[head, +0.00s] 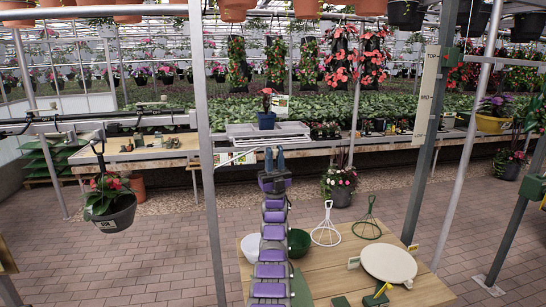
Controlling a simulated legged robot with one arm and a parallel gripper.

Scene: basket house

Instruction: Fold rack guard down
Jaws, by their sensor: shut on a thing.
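My gripper (274,159) is at the picture centre, at the end of my purple-and-grey arm. Its two blue-grey fingers point up and are close together, in front of the bench edge. A thin pale bar (236,158), which looks like the rack guard, runs from near the grey upright post to the fingers, and they appear shut on it. The part between the fingers is hidden. Behind it is a stack of white trays (290,132) on the bench, with a blue pot (266,120) holding a red-flowered plant.
A wooden table (335,284) in front holds a round white plate (389,262), two wire hangers and bowls. A grey post (203,150) stands left of my arm. A hanging pot (111,217) is at left. Brick floor is open at left.

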